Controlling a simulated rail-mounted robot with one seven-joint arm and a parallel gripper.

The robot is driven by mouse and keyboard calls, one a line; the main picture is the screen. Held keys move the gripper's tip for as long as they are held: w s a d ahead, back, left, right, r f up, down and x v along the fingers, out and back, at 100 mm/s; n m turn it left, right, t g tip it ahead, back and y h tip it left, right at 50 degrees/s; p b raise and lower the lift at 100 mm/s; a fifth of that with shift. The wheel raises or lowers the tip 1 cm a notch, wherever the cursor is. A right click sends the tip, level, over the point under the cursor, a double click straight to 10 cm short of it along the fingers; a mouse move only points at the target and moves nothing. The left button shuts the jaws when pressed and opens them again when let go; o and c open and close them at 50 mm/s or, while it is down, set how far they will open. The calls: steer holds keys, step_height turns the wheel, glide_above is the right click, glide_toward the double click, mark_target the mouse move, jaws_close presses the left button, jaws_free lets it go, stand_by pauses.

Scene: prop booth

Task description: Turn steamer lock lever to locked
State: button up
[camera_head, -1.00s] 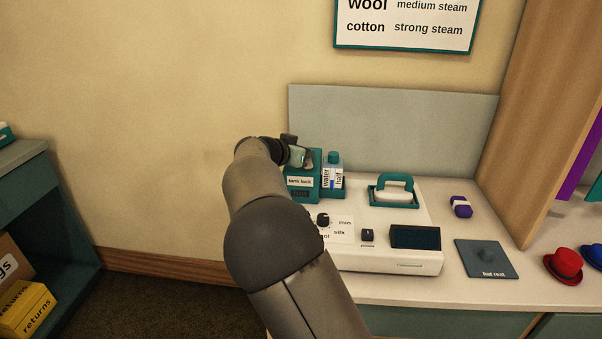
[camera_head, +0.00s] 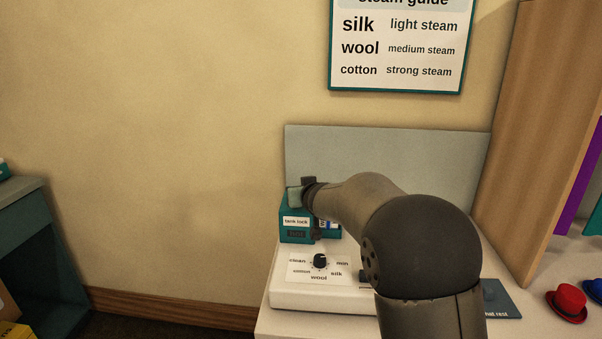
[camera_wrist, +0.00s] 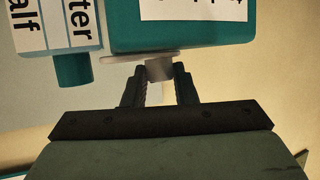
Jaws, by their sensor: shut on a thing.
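The steamer's teal tank lock box (camera_head: 296,234), with a "tank lock" label, stands at the steamer's back left corner. It fills the top of the wrist view (camera_wrist: 190,33). A pale grey lever (camera_wrist: 160,69) sticks out from its edge in the wrist view. My gripper (camera_wrist: 160,88) is shut on the lever's end, with one dark finger on each side. In the head view my gripper (camera_head: 297,196) is at the top of the box, where its fingers and the lever cannot be made out. Whether the lever stands at locked cannot be read.
The white steamer (camera_head: 320,298) carries a black dial (camera_head: 320,261). My arm hides much of its right side. A grey panel (camera_head: 385,160) stands behind. A red hat (camera_head: 567,302) lies far right.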

steer(key=n+y+p, duration=0.1)
steer(key=p, duration=0.2)
steer(key=n+g+y+p, duration=0.1)
steer(key=p, duration=0.3)
steer(key=r+n+y+p, duration=0.1)
steer(key=p, duration=0.3)
steer(key=shift+w+d+g, duration=0.1)
steer(key=shift+d+g, duration=0.2)
steer(key=shift+g, duration=0.1)
steer(key=n+y+p, duration=0.1)
steer(key=p, duration=0.1)
steer(key=g+p, duration=0.1)
steer(key=p, duration=0.2)
steer(key=shift+f+n+y, duration=0.3)
steer(key=shift+n+y, duration=0.1)
steer(key=shift+f+p, duration=0.2)
steer(key=shift+p, duration=0.3)
steer(key=shift+g, duration=0.3)
steer(key=o, duration=1)
steer(key=shift+w, duration=0.1)
steer(key=shift+d, duration=0.1)
steer(key=b+v, duration=0.2)
steer(key=v, duration=1.5)
steer(key=shift+s+f, duration=0.2)
